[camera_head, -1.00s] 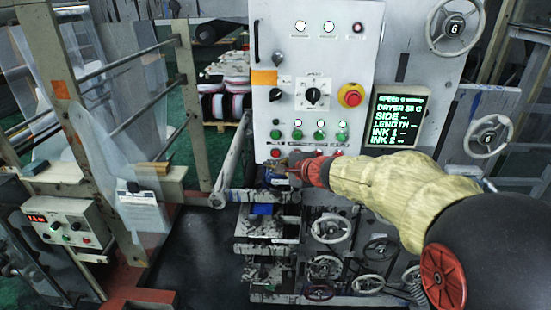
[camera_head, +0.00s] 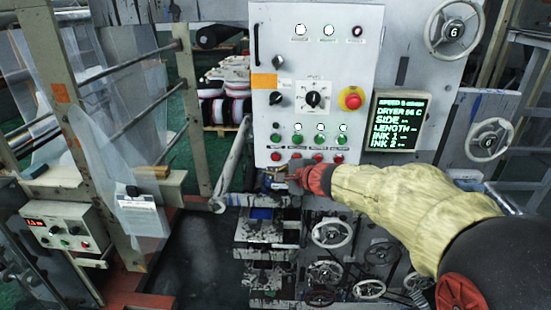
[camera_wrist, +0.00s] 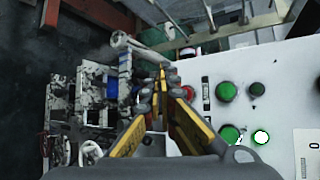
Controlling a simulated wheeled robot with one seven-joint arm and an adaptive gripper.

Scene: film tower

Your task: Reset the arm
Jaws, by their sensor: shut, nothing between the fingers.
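My gripper (camera_head: 291,174) is just below the lower edge of the control panel (camera_head: 345,120), in front of the machine. In the wrist view my gripper (camera_wrist: 162,68) shows its two yellow and grey fingers meeting at the tips, with nothing held between them. The panel face fills the right of the wrist view, with green buttons (camera_wrist: 227,92) near the fingers. My arm, in a pale yellow sleeve, reaches in from the lower right of the head view. I cannot tell whether the fingertips touch anything.
Handwheels (camera_head: 332,232) and dirty machine blocks (camera_head: 262,232) lie below the panel. A lit display (camera_head: 398,121) and a red emergency button (camera_head: 351,98) are at its right. A metal lever arm (camera_head: 233,160) stands left of it. Dark floor (camera_head: 205,250) is open at lower left.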

